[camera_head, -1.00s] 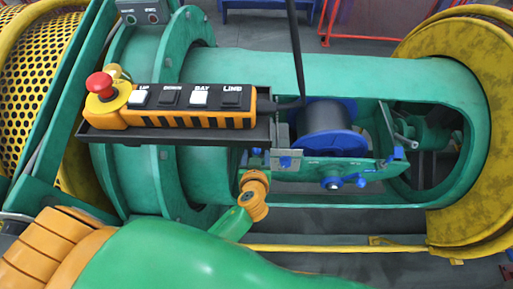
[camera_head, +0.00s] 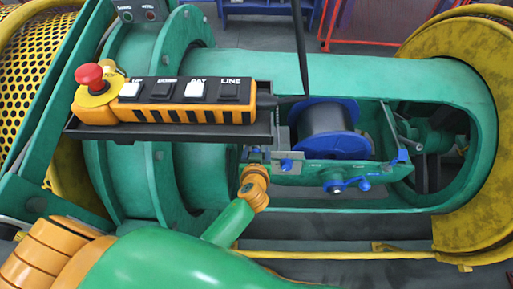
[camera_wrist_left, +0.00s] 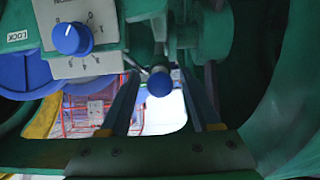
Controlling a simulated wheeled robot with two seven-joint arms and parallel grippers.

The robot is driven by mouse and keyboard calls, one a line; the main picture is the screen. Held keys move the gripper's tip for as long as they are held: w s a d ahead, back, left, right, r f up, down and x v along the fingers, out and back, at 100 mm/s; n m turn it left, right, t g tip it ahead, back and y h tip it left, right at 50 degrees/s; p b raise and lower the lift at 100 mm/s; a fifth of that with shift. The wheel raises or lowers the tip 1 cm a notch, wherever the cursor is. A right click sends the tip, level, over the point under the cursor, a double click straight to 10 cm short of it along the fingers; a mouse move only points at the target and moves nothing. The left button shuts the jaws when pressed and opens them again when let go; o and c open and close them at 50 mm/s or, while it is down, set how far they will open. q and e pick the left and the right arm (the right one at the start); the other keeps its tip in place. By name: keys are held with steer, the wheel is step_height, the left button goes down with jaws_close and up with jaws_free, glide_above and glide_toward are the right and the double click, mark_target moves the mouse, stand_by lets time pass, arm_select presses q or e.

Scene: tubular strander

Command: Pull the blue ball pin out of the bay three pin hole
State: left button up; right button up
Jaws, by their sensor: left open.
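The blue ball pin shows in the left wrist view as a round blue ball (camera_wrist_left: 160,82) at the far end of my left gripper's fingers. In the head view a small blue spot (camera_head: 254,151) just beyond my left wrist seems to be the same ball. My left gripper (camera_wrist_left: 160,108) is open, one finger each side of the ball's line, and I see no clear contact. Its fingertips are hard to make out in the head view (camera_head: 255,170). The pin's shaft and hole are hidden. My right gripper is not in view.
A plate with a blue dial knob (camera_wrist_left: 72,38) is left of the ball in the wrist view. The button pendant (camera_head: 165,100) on its dark tray overhangs close to my left wrist. A blue spool (camera_head: 327,127) sits in the green tube's opening, with a blue lever (camera_head: 345,185) below.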

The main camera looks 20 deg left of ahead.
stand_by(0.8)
arm_select(q)
jaws_close()
steer(key=shift+s+r, duration=0.1)
steer(key=shift+r, duration=0.05)
stand_by(1.1)
steer(key=shift+s, duration=0.1)
steer(key=p+v, duration=0.3)
steer(key=v, duration=0.2)
steer(key=shift+s+d+r, duration=0.1)
steer(key=shift+s+r, duration=0.1)
stand_by(0.7)
steer(key=shift+s, duration=0.1)
